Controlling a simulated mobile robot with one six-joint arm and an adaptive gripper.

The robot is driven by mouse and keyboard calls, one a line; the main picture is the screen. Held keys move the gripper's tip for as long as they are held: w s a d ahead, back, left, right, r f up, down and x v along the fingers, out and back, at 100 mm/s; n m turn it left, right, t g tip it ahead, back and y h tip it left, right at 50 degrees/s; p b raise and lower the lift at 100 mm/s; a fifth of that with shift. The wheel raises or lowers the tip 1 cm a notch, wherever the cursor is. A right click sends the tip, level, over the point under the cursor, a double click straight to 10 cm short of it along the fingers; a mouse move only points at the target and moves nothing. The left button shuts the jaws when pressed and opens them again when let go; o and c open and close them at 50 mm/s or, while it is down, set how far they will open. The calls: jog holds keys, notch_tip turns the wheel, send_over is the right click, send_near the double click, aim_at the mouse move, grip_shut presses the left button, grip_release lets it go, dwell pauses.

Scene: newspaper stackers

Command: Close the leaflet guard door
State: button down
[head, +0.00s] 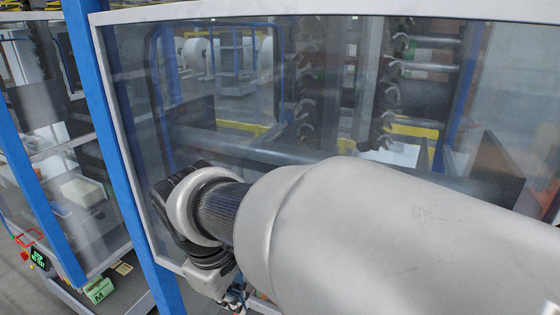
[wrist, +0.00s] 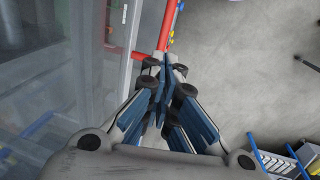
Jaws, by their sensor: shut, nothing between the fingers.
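A large clear guard door with a pale frame (head: 330,11) fills most of the head view, and I take it to be the leaflet guard door. Its left edge stands beside a blue post (head: 108,140). I cannot tell how far open it stands.
Behind the panel are dark rollers and stacker parts (head: 300,95). At the lower left stand a lit green sign (head: 39,259) and a green box marked M (head: 99,290). Grey floor (wrist: 250,70) is open right of the gripper, with blue-railed steps (wrist: 280,160) at lower right.

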jog(key=f, duration=0.2)
jog(key=w+f, duration=0.1)
jog(key=f, duration=0.4)
jog(key=shift+w+d+f, duration=0.1)
jog(key=shift+w+d, duration=0.05)
jog(key=shift+d, duration=0.15)
